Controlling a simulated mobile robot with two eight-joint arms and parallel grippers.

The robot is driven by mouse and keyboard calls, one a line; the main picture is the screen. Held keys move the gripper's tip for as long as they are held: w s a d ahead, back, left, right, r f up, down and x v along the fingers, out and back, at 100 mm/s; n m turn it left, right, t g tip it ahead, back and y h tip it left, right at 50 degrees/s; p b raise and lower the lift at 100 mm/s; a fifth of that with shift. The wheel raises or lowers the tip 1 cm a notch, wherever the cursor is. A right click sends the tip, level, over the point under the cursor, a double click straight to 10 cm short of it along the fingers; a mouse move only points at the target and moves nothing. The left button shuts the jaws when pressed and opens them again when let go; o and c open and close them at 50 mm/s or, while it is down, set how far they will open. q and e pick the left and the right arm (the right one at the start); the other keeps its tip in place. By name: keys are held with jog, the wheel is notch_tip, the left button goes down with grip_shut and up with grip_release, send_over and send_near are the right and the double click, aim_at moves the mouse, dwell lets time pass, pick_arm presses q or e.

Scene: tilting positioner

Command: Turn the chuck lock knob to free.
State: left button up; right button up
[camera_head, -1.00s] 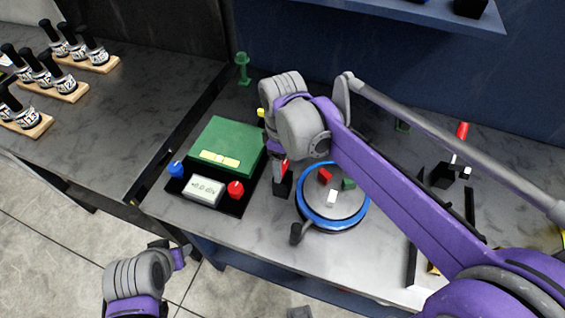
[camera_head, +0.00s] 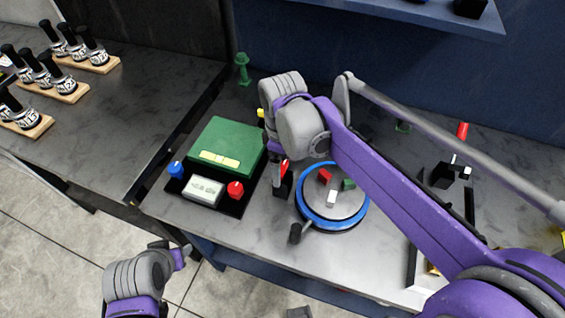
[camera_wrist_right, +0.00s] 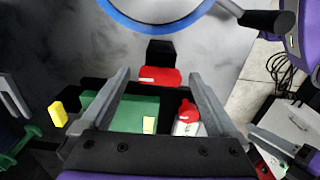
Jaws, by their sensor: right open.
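A red knob (camera_head: 284,168) on a small black block (camera_head: 284,188) stands just left of the round blue-rimmed chuck plate (camera_head: 303,207). I take it for the chuck lock knob; no label is readable. My right gripper (camera_head: 277,182) is lowered at it and partly covers it. In the right wrist view the red knob (camera_wrist_right: 160,76) lies between the two open fingertips (camera_wrist_right: 158,83), with a gap visible on each side. My left gripper (camera_head: 172,250) is low at the left, off the bench and far from the knob; its jaws are unclear.
A green box (camera_head: 228,140) with a display (camera_head: 204,190), a blue knob (camera_head: 176,169) and another red knob (camera_head: 236,188) stands left of my right gripper. The plate carries small coloured blocks and a dark-ended handle (camera_head: 296,233). Black fixtures (camera_head: 443,175) stand at right.

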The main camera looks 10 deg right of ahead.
aim_at(282, 167)
notch_tip(282, 167, up, 11)
jog(key=shift+p, duration=0.3)
jog(key=shift+f, duration=0.15)
dwell(0.6)
